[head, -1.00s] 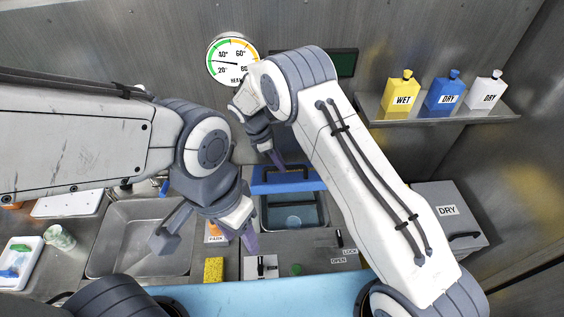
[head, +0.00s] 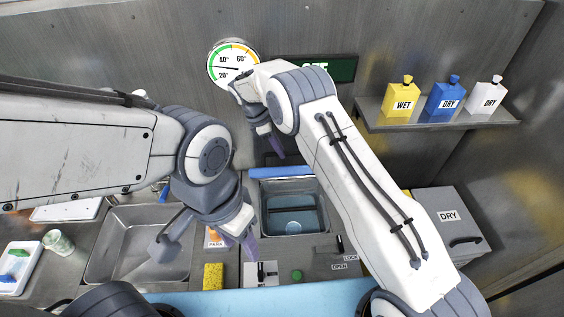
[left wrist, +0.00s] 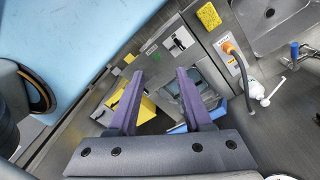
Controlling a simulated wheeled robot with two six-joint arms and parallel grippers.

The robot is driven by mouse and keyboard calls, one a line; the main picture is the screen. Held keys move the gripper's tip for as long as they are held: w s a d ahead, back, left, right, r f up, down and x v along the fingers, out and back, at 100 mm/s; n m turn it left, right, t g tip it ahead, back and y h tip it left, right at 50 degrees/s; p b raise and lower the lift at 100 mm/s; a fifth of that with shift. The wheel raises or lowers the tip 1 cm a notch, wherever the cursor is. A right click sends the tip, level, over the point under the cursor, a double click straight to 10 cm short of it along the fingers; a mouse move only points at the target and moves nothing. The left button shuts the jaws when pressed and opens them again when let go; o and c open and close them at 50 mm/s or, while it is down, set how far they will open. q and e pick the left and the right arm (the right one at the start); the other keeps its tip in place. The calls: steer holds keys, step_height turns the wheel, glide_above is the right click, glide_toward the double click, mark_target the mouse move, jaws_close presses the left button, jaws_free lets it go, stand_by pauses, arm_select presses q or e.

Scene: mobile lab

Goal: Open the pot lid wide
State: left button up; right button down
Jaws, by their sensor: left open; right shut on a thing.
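In the left wrist view the pot (left wrist: 222,103) and part of the lid (left wrist: 178,129) also show. My right gripper (head: 276,150) is behind the lid's top edge, shut on the dark lid handle, partly hidden. My left gripper (head: 247,247) is open and empty, in front and left of the pot; its two purple fingers (left wrist: 158,75) show apart in the wrist view.
A steel sink (head: 140,250) is left of the pot. A yellow sponge (head: 213,276) and a switch panel (head: 261,273) lie in front. A grey DRY box (head: 450,225) stands at right. A shelf (head: 440,122) holds several bottles. A gauge (head: 234,66) hangs behind my right arm.

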steer(key=shift+w+r, duration=0.2)
steer(key=shift+w, duration=0.8)
steer(key=shift+w+r, duration=0.2)
steer(key=shift+w, duration=0.8)
